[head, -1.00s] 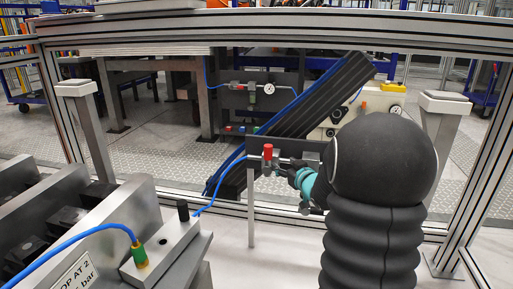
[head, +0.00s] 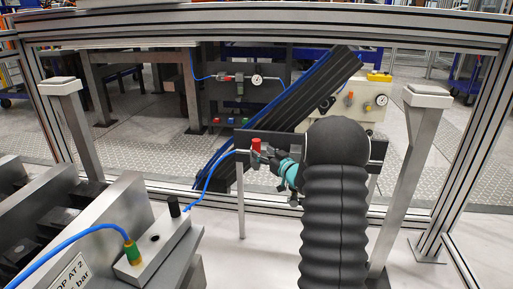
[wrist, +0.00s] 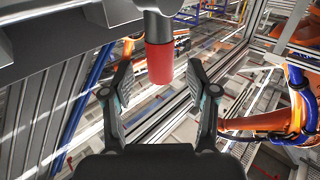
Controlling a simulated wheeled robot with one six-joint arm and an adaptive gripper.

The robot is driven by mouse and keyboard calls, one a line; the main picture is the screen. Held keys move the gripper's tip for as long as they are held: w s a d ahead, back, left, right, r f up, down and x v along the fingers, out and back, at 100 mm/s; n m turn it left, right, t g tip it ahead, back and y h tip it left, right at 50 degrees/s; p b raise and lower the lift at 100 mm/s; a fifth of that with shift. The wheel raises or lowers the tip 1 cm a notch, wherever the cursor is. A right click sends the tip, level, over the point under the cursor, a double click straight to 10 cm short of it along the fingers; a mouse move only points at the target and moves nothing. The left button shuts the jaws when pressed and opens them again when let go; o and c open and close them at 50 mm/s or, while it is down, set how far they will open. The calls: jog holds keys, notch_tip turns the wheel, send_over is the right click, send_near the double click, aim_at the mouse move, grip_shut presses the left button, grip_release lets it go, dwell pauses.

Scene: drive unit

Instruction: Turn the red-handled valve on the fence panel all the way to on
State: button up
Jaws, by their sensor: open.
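The red valve handle (head: 256,146) stands up from a valve at the left end of a dark panel (head: 376,151) in the head view. In the wrist view the red handle (wrist: 159,62) hangs from a grey valve body (wrist: 153,25), between and just beyond my two fingertips. My gripper (wrist: 157,88) is open, with a finger on each side of the handle and visible gaps. In the head view my gripper (head: 268,160) is beside the valve, partly hidden by my dark sleeve-covered arm.
A blue hose (head: 208,180) runs from the valve down to a grey block (head: 158,243) at the left. White-capped posts (head: 400,170) and the fence's top rail (head: 290,28) frame the area. A dark sloped conveyor (head: 300,105) stands behind the panel.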

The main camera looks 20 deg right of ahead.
aim_at(259, 149)
jog(key=shift+w+a, duration=0.25)
jog(key=shift+w, duration=1)
jog(key=shift+w+a, duration=0.2)
jog(key=shift+w, duration=1)
grip_shut()
